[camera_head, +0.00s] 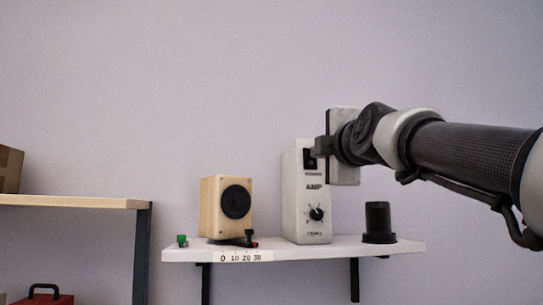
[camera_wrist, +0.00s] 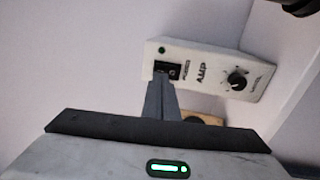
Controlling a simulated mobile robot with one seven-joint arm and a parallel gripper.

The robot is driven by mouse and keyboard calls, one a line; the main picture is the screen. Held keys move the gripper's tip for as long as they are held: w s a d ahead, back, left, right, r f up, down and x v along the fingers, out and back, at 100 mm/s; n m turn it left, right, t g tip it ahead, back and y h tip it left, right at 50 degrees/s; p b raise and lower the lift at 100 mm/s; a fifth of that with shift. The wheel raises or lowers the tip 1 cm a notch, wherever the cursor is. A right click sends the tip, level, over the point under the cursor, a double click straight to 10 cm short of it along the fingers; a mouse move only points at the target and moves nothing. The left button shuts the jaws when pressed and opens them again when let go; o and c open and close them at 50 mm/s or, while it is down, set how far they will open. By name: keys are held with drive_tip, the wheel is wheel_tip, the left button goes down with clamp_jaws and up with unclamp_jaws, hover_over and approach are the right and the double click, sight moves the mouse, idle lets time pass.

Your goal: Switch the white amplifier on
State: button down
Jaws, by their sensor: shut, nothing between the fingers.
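The white amplifier (camera_head: 313,205) stands upright on the white wall shelf (camera_head: 400,246). Its front has a black rocker switch near the top and a black dial (camera_head: 316,214) lower down. The fingers hide part of the switch.
A wooden speaker (camera_head: 214,205) stands left of the amplifier, with a small black and red item (camera_head: 247,240) before it. A black cylinder (camera_head: 378,220) stands to the right. A green piece (camera_head: 182,240) is at the left end. A wooden-topped table (camera_head: 70,202) is farther left.

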sight(311, 159)
drive_tip(key=shift+w+a+r, duration=0.1)
drive_tip(key=shift+w+r, duration=0.05)
drive_tip(key=shift+w, duration=0.6)
drive_tip(key=shift+w+r, duration=0.1)
drive_tip(key=shift+w, duration=0.65)
drive_tip(key=shift+p, duration=0.35)
drive_tip(key=shift+w+r+g+p, duration=0.1)
drive_tip(key=shift+r+g+p, duration=0.25)
drive_tip(key=shift+p, duration=0.6)
drive_tip(key=shift+f, duration=0.1)
